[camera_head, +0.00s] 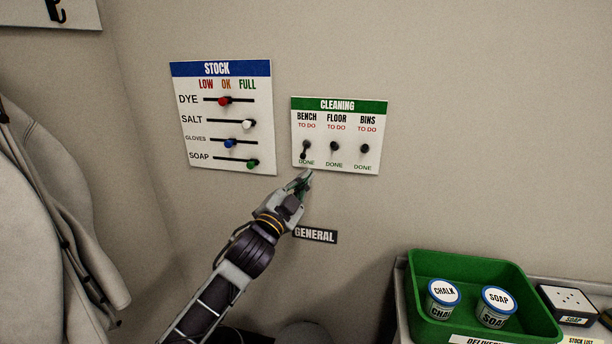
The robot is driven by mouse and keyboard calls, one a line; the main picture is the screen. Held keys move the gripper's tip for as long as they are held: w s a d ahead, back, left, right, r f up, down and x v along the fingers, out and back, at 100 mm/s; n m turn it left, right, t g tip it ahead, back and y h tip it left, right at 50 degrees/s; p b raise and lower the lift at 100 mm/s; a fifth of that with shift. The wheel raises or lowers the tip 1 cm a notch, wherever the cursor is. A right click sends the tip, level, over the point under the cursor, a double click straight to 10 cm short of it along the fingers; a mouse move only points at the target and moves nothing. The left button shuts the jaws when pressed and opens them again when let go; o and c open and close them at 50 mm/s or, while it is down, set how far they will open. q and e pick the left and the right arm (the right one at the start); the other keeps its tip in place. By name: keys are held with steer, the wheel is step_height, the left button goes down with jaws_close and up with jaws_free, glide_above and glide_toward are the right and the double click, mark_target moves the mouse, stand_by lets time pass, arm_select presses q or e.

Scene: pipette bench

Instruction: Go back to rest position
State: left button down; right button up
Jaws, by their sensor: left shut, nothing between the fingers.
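My left gripper (304,180) is shut and empty. It is raised in front of the wall, just below the left part of the cleaning board (341,166), with its fingertips near the BENCH column's DONE label. I cannot tell whether the fingertips touch the board. The BENCH knob (305,146) sits on its short slot above the fingertips. The FLOOR knob (334,146) and BINS knob (365,149) stand at about the same height. My right gripper is not in view.
A stock board (222,165) with several coloured sliders hangs at the left, and a GENERAL label (315,235) is below. A green tray (421,261) with CHALK (443,298) and SOAP (497,307) tubs stands lower right. A pale coat (50,240) hangs at the left edge.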

arm_select(q)
steer(key=shift+s+a+f, duration=0.15)
steer(key=shift+s+f, duration=0.05)
stand_by(0.5)
